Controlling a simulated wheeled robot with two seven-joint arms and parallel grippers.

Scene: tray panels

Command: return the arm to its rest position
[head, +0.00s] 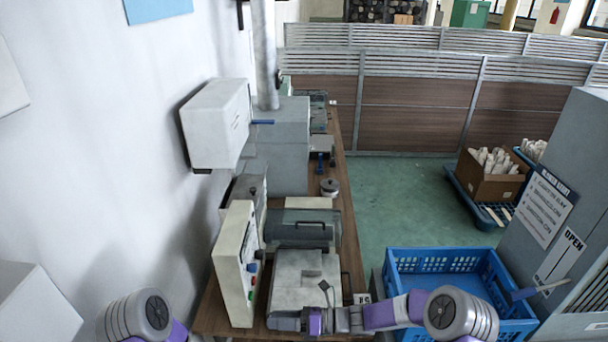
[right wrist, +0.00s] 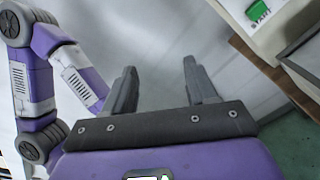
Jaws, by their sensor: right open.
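My right arm comes in from the right in the head view and reaches left across the front of the bench. Its gripper (head: 285,320) is at the near end of the bench, in front of a light grey machine (head: 298,275). In the right wrist view the right gripper (right wrist: 162,80) has its two dark fingers spread apart, with nothing between them. A purple and grey arm of mine shows at the left of that view. In the head view a joint of my left arm shows at the lower left; the left gripper is not in view.
A control panel (head: 235,265) with coloured knobs stands left of the machine, on the wooden bench (head: 345,215). A blue crate (head: 440,255) stands right of the bench, next to a grey cabinet (head: 560,200). A white wall (head: 110,130) bounds the left. Green floor (head: 400,195) is clear beyond the crate.

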